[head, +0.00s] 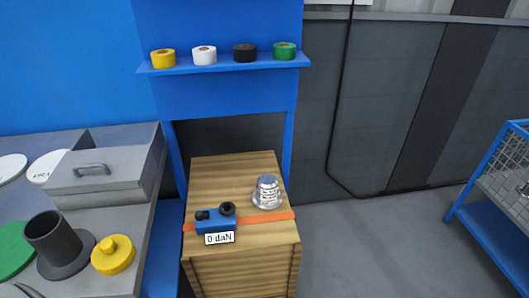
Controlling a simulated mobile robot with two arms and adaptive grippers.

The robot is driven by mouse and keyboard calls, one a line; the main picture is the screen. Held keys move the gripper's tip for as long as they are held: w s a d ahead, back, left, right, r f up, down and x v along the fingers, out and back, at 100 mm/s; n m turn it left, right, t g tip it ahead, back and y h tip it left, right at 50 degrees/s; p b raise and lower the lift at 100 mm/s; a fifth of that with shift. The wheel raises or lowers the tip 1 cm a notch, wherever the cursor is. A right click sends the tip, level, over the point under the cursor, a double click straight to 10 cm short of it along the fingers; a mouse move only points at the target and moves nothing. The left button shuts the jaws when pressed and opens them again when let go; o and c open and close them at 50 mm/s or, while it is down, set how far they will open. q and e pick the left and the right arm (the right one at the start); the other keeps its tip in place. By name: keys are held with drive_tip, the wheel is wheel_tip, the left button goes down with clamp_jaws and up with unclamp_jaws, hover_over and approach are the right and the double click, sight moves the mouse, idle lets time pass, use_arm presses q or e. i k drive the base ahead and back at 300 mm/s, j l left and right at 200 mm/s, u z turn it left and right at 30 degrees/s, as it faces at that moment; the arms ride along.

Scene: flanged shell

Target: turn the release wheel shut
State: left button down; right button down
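A blue tensioning device (216,222) sits on the wooden crate (232,172), on an orange strap (275,215) that crosses the crate's top. A round black wheel (228,208) stands on its upper right side, and a smaller black part (202,215) is on its left. Which of them is the release wheel, and how far it is turned, I cannot tell. A label (219,238) on the front reads "0 daN". Neither gripper can be made out in the head view.
A silver flanged piece (267,191) stands on the crate, right of the device. The left bench holds a grey lidded box (105,175), a dark flanged pipe (55,240) and a yellow knobbed part (113,256). Tape rolls line a blue shelf (225,65). Floor (390,245) right of the crate is clear.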

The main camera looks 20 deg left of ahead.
sight(226, 205)
drive_tip(key=u, duration=1.05)
drive_tip(key=z, duration=0.15)
